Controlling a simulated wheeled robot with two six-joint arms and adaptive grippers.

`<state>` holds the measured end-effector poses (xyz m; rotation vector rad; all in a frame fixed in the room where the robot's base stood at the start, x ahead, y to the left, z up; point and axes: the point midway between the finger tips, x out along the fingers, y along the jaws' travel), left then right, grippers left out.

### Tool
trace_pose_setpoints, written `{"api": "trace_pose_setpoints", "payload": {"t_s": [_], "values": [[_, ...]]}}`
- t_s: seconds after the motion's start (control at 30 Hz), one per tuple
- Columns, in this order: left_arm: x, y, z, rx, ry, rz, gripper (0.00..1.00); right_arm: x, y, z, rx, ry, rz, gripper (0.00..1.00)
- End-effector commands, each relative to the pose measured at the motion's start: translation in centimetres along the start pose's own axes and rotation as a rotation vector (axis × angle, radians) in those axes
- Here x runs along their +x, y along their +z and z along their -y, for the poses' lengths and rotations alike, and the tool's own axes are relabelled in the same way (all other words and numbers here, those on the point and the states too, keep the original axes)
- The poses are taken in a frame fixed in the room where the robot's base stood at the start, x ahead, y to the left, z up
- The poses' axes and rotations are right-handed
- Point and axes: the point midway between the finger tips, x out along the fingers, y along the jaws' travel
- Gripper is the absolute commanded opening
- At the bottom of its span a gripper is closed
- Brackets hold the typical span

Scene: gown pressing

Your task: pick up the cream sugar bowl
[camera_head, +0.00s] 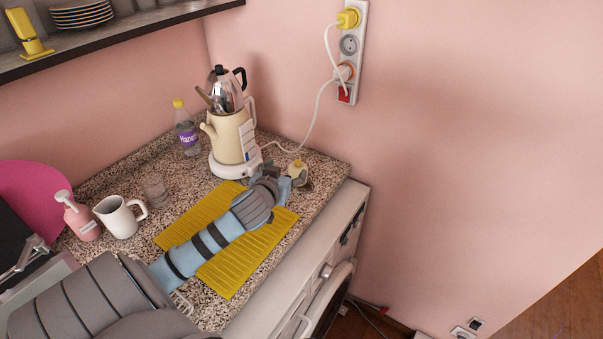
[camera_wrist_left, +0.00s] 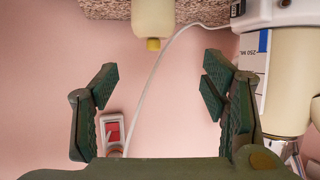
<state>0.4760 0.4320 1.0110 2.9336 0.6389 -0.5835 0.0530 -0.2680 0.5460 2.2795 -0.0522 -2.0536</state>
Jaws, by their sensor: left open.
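The cream sugar bowl (camera_head: 297,169) is small and pale with a yellowish knob. It stands near the right end of the counter, partly hidden by my left gripper (camera_head: 287,180). In the left wrist view, which looks upside down, the bowl (camera_wrist_left: 153,17) hangs from the top edge, knob downward, and is cut off by the frame. My left gripper (camera_wrist_left: 160,82) is open and empty. The bowl lies beyond its fingertips, roughly in line with the gap between them; no contact shows. My right gripper is not in view.
A cream kettle (camera_head: 229,137) on a white base stands left of the bowl. A white cord (camera_head: 319,103) runs behind it to a wall socket strip. My left arm crosses a yellow mat (camera_head: 231,273). A white pitcher (camera_head: 117,219), glass and bottle stand farther left.

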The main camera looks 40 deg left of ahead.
Motion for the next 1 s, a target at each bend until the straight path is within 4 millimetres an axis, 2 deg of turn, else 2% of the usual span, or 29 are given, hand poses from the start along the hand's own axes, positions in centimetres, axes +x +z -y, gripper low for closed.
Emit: {"api": "trace_pose_setpoints", "payload": {"t_s": [0.03, 0.1, 0.33, 0.5, 0.6, 0.77, 1.0], "values": [[1.4, 0.1, -0.2, -0.004, 0.001, -0.001, 0.67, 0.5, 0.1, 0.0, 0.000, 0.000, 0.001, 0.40], [2.9, 0.1, -0.3, -0.004, 0.004, -0.001, 0.67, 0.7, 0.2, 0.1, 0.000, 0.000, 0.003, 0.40], [5.8, -0.1, -0.5, -0.003, 0.004, 0.000, 0.67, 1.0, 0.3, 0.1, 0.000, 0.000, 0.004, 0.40], [9.0, -0.1, -0.6, -0.002, 0.001, 0.000, 0.67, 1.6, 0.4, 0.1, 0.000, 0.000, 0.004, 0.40], [9.8, -0.2, -0.6, 0.000, 0.002, 0.000, 0.67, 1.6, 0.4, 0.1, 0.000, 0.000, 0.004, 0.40], [9.7, -0.2, -0.5, 0.001, 0.002, 0.000, 0.67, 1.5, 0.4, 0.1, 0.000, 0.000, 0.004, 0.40], [9.7, -0.2, -0.5, 0.000, 0.002, 0.000, 0.28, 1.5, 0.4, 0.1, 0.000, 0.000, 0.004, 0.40]]}}
